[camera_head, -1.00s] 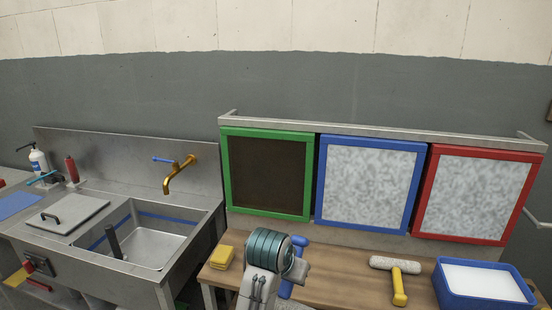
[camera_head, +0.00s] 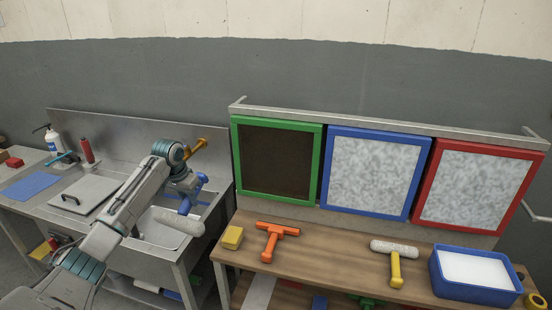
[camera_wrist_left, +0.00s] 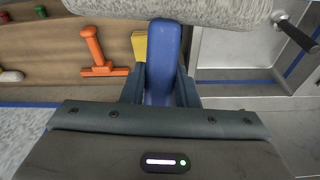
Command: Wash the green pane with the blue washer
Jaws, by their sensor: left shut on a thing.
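The green pane (camera_head: 275,160) hangs at the left of the row, with a green frame and a dark brown surface. The blue washer has a blue handle (camera_wrist_left: 162,65) and a fuzzy whitish roller; in the head view the roller (camera_head: 178,221) is over the sink. My left gripper (camera_head: 187,187) is shut on the blue handle, left of the green pane and apart from it. In the left wrist view the handle stands between the fingers (camera_wrist_left: 161,85) and the roller (camera_wrist_left: 185,10) crosses the top. My right gripper is out of view.
A sink (camera_head: 165,235) with a brass tap (camera_head: 197,146) lies under the washer. The wooden bench (camera_head: 330,258) carries a yellow sponge (camera_head: 232,237), an orange squeegee (camera_head: 272,236), a yellow-handled washer (camera_head: 396,265) and a blue tub (camera_head: 436,283). Blue (camera_head: 325,165) and red panes (camera_head: 430,180) hang right.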

